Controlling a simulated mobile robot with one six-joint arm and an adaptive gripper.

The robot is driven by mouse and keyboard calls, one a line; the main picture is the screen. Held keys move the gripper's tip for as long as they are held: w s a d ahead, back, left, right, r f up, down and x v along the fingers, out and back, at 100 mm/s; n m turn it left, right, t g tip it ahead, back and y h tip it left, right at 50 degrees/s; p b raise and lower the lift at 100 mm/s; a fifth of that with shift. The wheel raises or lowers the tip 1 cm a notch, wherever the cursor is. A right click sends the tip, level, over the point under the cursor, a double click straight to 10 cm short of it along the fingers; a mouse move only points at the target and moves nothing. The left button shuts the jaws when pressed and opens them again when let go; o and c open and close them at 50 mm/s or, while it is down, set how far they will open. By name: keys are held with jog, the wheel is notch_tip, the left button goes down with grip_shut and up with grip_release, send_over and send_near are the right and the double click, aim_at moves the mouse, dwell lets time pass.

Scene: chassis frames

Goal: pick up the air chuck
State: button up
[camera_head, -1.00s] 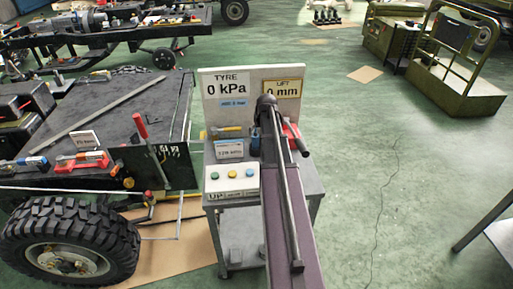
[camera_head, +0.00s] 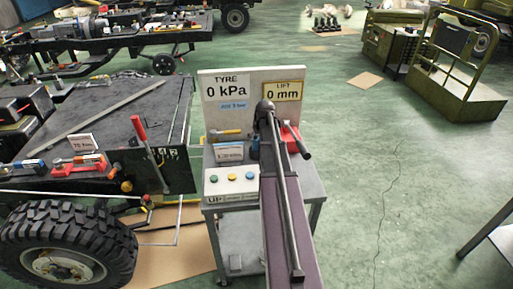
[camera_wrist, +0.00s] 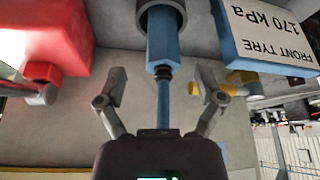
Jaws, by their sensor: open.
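The air chuck appears to be the blue cylinder (camera_wrist: 163,45) in the wrist view, with a grey collar around its upper part and a dark fitting and thin blue stem below. My gripper (camera_wrist: 162,84) is open, with one finger on each side of the stem and a visible gap to both. In the head view a small blue piece, likely the chuck (camera_head: 255,148), shows at the trolley top, partly hidden by my arm.
The trolley (camera_head: 218,200) carries a sign board (camera_head: 240,115), buttons, a yellow-handled tool (camera_head: 225,133) and a red object (camera_head: 290,136). In the wrist view a red block (camera_wrist: 45,35) and a "FRONT TYRE" card (camera_wrist: 270,35) flank the chuck.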

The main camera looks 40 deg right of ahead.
aim_at(256, 147)
jog(key=shift+b+x, duration=2.15)
jog(key=shift+x, duration=0.35)
jog(key=shift+c, duration=0.2)
grip_shut()
